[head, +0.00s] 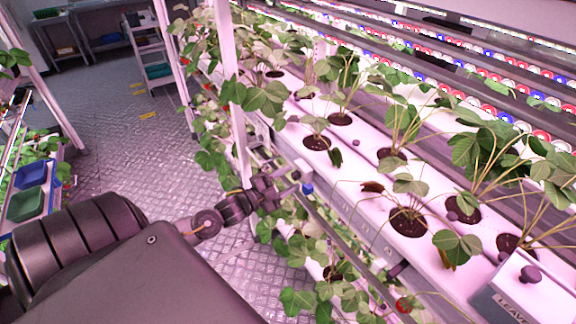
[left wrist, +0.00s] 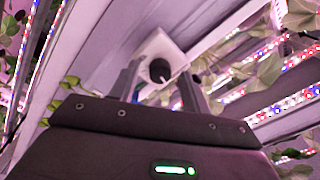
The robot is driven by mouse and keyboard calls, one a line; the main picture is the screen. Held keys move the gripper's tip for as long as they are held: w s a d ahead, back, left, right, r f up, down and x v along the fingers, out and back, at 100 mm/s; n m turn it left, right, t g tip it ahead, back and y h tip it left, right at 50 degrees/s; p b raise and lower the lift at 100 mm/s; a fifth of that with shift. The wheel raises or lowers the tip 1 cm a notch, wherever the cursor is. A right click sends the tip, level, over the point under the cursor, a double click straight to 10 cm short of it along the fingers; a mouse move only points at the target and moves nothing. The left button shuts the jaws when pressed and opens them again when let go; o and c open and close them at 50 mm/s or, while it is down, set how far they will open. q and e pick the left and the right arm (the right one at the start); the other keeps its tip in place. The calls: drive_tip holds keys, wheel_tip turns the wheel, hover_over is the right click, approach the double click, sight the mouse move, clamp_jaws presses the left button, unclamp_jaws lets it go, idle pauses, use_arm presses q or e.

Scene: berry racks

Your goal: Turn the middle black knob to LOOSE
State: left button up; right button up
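My left gripper (head: 287,179) is at the near edge of the white planting rack in the head view. In the left wrist view its two fingers (left wrist: 160,74) are apart. A black round knob (left wrist: 159,70) with a white pointer line shows between and beyond them on a white plate (left wrist: 158,47). I cannot tell whether the fingers touch it, nor read any label beside it. In the head view this knob is not clearly visible; a small blue part (head: 308,189) shows beside the fingers. My right gripper is not in view.
Strawberry plants in dark pots fill the white trough (head: 350,180). A white box marked LEAVES (head: 515,292) with a dark knob (head: 530,274) stands at the lower right. A white post (head: 236,120) rises close behind my gripper. Leaves hang below it. The metal floor (head: 120,155) is open.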

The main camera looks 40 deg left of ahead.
use_arm(q)
drive_tip(key=shift+s+f, duration=0.1)
drive_tip(key=shift+s, duration=0.1)
drive_tip(key=b+v, duration=0.2)
drive_tip(key=v, duration=0.8)
drive_tip(key=shift+s+b, duration=0.15)
drive_tip(key=shift+b, duration=0.25)
drive_tip(key=shift+a, duration=0.15)
